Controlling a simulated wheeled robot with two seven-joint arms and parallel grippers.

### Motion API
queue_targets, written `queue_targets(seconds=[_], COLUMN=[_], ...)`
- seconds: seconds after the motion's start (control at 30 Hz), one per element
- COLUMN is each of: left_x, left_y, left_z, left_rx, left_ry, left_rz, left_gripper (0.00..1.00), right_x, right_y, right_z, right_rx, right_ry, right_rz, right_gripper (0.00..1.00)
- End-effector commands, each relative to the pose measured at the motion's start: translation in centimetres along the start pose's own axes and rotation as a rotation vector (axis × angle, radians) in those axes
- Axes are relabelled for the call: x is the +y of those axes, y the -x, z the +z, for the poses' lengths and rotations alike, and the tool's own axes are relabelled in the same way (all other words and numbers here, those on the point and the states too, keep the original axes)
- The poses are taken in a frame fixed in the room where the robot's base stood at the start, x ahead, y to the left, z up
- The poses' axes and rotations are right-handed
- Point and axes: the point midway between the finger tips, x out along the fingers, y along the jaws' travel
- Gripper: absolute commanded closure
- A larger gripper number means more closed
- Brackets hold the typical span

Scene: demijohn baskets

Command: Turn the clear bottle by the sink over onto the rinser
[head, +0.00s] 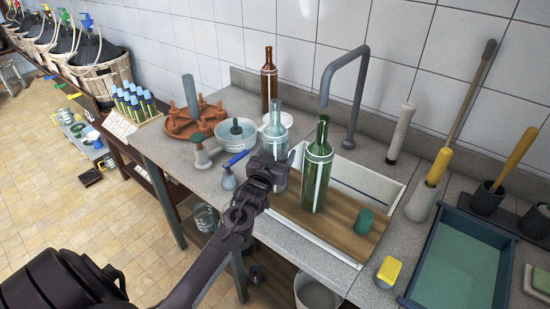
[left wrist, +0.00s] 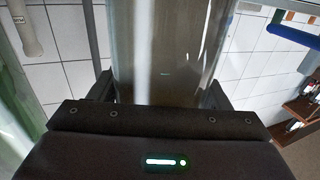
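The clear bottle (head: 274,131) stands upright at the left edge of the sink, behind my left gripper. My left gripper (head: 281,168) is at its lower body. In the left wrist view the clear glass (left wrist: 165,50) fills the gap between the two fingers (left wrist: 160,94), which appear to touch it on both sides. The bottle's base is hidden in the head view. A pale blue bowl (head: 222,141) with a dark green piece in its middle, apparently the rinser, sits left of the bottle on the counter. My right gripper is not in view.
A green bottle (head: 317,171) stands close right of the clear one, on a wooden board (head: 341,230) over the sink. A brown bottle (head: 269,80), a tall faucet (head: 356,90) and a terracotta pegged tray (head: 179,128) stand behind. A blue-handled brush (head: 232,162) lies near the bowl.

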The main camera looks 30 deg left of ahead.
Motion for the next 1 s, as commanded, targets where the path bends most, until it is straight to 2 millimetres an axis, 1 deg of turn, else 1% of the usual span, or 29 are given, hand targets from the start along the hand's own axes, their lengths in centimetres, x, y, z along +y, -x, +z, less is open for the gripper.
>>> queue_targets(seconds=[0.03, 0.3, 0.6, 0.77, 0.87, 0.97, 1.0], left_x=[0.0, 0.0, 0.0, 0.0, 0.0, 0.0, 0.0], left_y=[0.0, 0.0, 0.0, -0.1, 0.0, 0.0, 0.0], left_z=[0.0, 0.0, -0.4, -1.6, -3.2, -5.6, -6.8], left_rx=[0.000, 0.000, 0.004, 0.007, 0.010, 0.012, 0.013], left_ry=[0.000, 0.000, 0.000, 0.000, 0.000, 0.000, -0.001], left_rz=[0.000, 0.000, 0.000, 0.000, 0.001, 0.001, 0.000], left_gripper=[0.36, 0.72, 0.72, 0.72, 0.72, 0.72, 0.72], right_x=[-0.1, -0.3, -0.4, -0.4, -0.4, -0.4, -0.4], right_y=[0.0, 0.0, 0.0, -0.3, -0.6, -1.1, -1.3], right_z=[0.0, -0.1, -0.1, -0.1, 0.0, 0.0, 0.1], right_rx=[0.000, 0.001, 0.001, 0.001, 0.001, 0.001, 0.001], right_ry=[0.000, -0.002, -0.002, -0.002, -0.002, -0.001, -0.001], right_rz=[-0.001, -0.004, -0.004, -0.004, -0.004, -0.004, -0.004], right_gripper=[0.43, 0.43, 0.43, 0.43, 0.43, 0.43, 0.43])
